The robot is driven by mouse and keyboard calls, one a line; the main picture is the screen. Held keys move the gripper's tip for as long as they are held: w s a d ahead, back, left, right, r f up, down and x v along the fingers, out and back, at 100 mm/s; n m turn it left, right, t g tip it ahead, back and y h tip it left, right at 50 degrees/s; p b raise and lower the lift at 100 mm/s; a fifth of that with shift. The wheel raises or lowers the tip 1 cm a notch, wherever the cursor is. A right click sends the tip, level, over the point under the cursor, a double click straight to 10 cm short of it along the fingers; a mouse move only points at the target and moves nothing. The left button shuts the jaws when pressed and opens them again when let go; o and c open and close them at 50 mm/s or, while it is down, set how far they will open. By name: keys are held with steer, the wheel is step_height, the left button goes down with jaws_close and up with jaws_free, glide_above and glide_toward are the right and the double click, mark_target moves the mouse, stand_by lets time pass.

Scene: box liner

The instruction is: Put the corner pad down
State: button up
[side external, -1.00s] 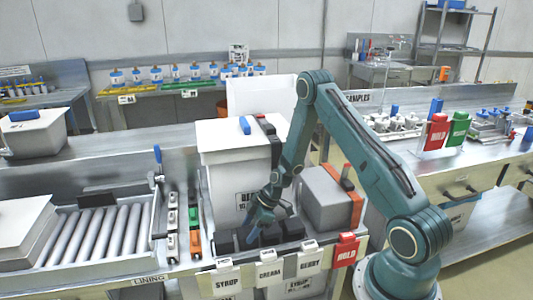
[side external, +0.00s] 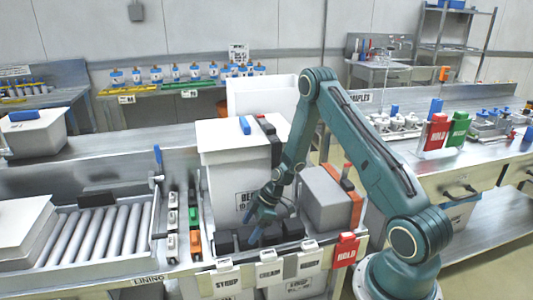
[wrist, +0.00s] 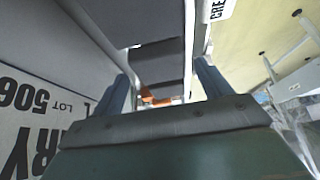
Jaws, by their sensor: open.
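My gripper (side external: 252,238) is low over the dark row in front of the tall white box, at the bench's front. In the wrist view its two blue fingers (wrist: 164,88) are spread apart, with nothing clearly held between them. Dark grey pad-like blocks (side external: 228,243) lie in the row around the fingers. In the wrist view, dark grey blocks (wrist: 160,66) lie ahead, between and beyond the fingertips. I cannot tell which block is the corner pad, or whether a finger touches one. The gripper partly hides the row.
The white box (side external: 222,175) stands close behind my gripper. A grey box with an orange band (side external: 328,200) stands to the right. Labelled bins, including syrup (side external: 227,282), and a red hold sign (side external: 346,250) line the front. A roller conveyor (side external: 100,232) is left.

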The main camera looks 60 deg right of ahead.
steer(key=shift+s+d+r, duration=0.15)
steer(key=shift+d+r, duration=0.05)
steer(key=shift+r, duration=0.3)
steer(key=s+d, duration=0.6)
steer(key=s+d+r, duration=0.1)
steer(key=s+d, duration=0.1)
steer(key=s, duration=0.1)
steer(key=shift+d, duration=0.4)
steer(key=a+r+m+h, duration=0.1)
steer(key=a+r, duration=0.4)
steer(key=r, duration=0.3)
steer(key=s+a+r+m+g+h, duration=0.1)
steer(key=a+r, duration=0.3)
steer(key=r, duration=0.4)
steer(key=a+r+m, duration=0.1)
steer(key=a+r, duration=0.4)
steer(key=r, duration=0.2)
steer(key=s+a+r+m+t+h, duration=0.1)
steer(key=s+a+r+m, duration=0.2)
steer(key=s, duration=0.4)
steer(key=s+a+r+m+t+h, duration=0.1)
steer(key=s+a+r+m, duration=0.2)
steer(key=s+a+r, duration=0.2)
steer(key=s+r, duration=0.3)
steer(key=shift+s+r, duration=0.15)
steer(key=shift+r, duration=0.15)
